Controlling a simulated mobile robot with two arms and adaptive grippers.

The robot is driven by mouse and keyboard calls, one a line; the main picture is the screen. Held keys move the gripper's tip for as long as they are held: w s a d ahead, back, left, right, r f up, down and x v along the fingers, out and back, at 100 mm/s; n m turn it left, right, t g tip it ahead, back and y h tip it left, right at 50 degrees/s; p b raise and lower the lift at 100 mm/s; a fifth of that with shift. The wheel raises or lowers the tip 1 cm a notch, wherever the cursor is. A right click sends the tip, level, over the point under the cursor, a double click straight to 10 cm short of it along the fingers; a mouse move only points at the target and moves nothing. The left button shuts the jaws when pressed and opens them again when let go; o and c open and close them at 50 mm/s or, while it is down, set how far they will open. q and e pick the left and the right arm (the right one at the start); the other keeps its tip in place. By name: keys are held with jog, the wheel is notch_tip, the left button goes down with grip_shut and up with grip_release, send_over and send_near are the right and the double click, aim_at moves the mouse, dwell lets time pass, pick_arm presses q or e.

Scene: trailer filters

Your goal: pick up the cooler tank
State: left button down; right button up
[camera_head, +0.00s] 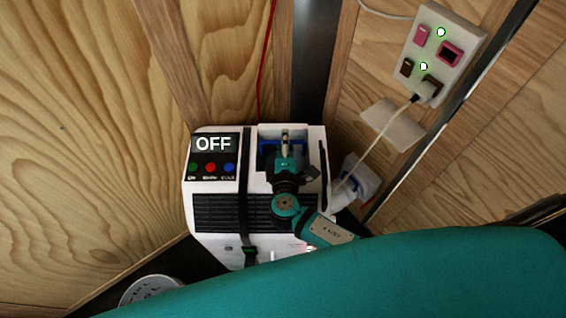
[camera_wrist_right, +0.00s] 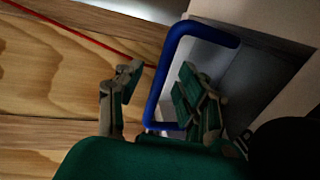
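The white cooler (camera_head: 218,240) stands on the floor against the wooden wall, with a panel reading "OFF" and a black strap down its front. The cooler tank's blue handle (camera_head: 267,146) shows in the recess at the cooler's upper right. My right gripper (camera_head: 285,146) reaches into this recess over the handle. In the right wrist view the blue handle (camera_wrist_right: 160,85) runs between the two spread fingers of my right gripper (camera_wrist_right: 160,95). I see no clear grip on it. The tank's body is mostly hidden in the recess. My left gripper is out of view.
A socket panel (camera_head: 443,48) with switches and a plugged-in cable is on the right wall. A white plug-like piece (camera_head: 358,183) sits right of the cooler. A red cord (camera_head: 266,60) hangs behind it. A round white object (camera_head: 150,287) lies at lower left.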

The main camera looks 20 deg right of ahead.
jog(key=shift+w+d, duration=0.1)
jog(key=shift+w, duration=0.1)
grip_shut()
jog(key=shift+f, duration=0.1)
dwell(0.5)
